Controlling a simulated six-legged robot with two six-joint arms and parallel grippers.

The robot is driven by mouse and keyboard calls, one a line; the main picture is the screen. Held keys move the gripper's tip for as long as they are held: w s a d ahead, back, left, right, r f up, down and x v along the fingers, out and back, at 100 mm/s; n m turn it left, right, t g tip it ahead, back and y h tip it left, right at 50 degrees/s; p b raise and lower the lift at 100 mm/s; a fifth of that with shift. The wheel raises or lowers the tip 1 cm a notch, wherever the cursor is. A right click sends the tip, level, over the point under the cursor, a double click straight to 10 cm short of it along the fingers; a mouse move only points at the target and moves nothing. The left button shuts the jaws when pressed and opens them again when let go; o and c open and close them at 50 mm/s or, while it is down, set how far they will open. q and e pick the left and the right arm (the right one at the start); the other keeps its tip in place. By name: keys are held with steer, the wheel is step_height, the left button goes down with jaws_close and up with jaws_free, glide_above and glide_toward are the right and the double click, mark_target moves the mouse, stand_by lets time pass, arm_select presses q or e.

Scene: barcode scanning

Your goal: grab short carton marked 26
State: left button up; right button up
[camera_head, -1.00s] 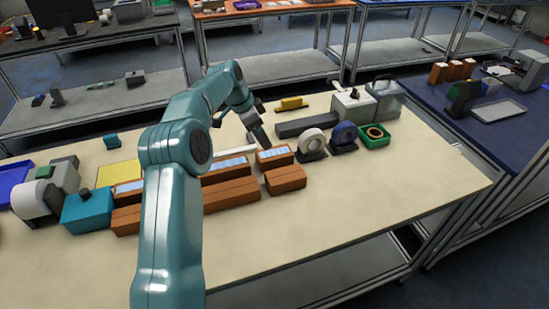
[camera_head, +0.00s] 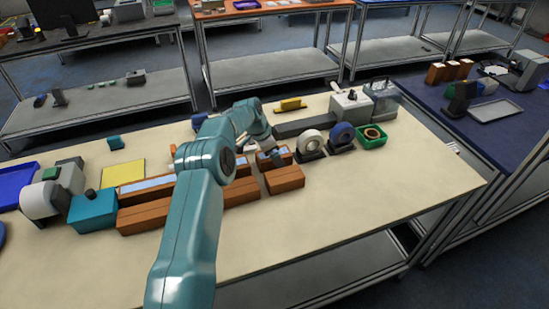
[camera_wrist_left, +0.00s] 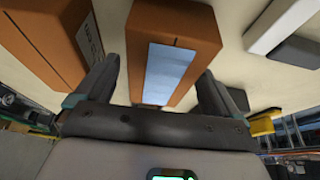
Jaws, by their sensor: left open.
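A short brown carton with a pale label on top (camera_head: 285,153) stands in the back row of cartons. Another short brown carton (camera_head: 285,179) stands just in front of it. My left gripper (camera_head: 272,156) is over the labelled short carton, pointing down. In the left wrist view the gripper (camera_wrist_left: 160,78) is open, with a brown carton with a pale label (camera_wrist_left: 172,70) between its spread fingers. A second brown carton (camera_wrist_left: 50,35) with a printed label is at the left there. I cannot read the number 26 on any carton. My right gripper is not in view.
Long brown cartons (camera_head: 147,217) stand to the left, by a teal box (camera_head: 92,208). Tape rolls (camera_head: 311,141) and a green tray (camera_head: 373,143) stand close on the right. The table front (camera_head: 350,215) is clear.

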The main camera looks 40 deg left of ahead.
arm_select(q)
steer(key=shift+r, duration=0.1)
steer(key=shift+s+a, duration=0.1)
steer(key=shift+s, duration=0.15)
steer(key=shift+w+f+b, duration=0.2)
steer(key=shift+f+b, duration=0.05)
steer(key=shift+b, duration=0.05)
steer(key=shift+s, duration=0.15)
